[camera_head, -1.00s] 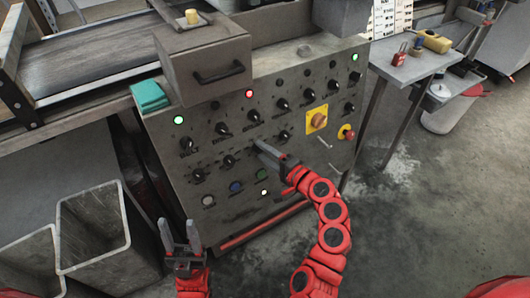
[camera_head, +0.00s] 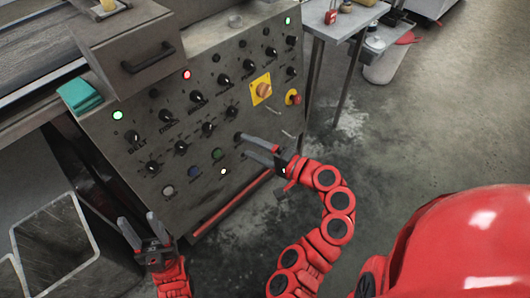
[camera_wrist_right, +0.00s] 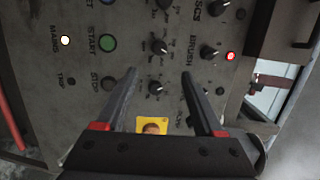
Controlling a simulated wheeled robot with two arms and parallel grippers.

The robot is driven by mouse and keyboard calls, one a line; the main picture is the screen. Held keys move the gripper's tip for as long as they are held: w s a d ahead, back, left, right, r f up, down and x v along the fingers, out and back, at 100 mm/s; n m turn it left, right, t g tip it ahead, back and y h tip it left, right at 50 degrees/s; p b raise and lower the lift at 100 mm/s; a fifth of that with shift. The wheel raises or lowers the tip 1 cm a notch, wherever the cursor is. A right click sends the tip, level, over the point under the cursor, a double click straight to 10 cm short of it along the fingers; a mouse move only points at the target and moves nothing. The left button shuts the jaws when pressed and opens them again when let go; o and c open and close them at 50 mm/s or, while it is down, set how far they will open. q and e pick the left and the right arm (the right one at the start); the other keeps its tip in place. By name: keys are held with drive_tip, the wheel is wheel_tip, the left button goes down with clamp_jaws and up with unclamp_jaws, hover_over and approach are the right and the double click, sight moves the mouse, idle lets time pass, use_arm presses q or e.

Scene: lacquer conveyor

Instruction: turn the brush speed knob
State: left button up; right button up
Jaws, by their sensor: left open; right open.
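The brush speed knob (camera_head: 197,97) is a black knob in the upper row of the grey control panel (camera_head: 120,165), just below the red light. In the right wrist view, the knob (camera_wrist_right: 208,52) sits by the label BRUSH, near the red light. My right gripper (camera_head: 243,146) is open and empty in front of the panel, lower and to the right of this knob. In the wrist view, its fingers (camera_wrist_right: 158,72) point at the panel, with another black knob (camera_wrist_right: 155,87) showing between them. My left gripper (camera_head: 137,220) is open and empty, below the panel's left part.
Several other black knobs (camera_head: 181,147) crowd the panel. A yellow-backed switch (camera_head: 261,89) and a red button (camera_head: 293,97) are at its right. A handled box (camera_head: 130,40) overhangs the upper left. Grey bins (camera_head: 55,245) stand at left.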

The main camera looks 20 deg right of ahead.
drive_tip(key=shift+v, duration=2.25)
drive_tip(key=shift+f, duration=0.1)
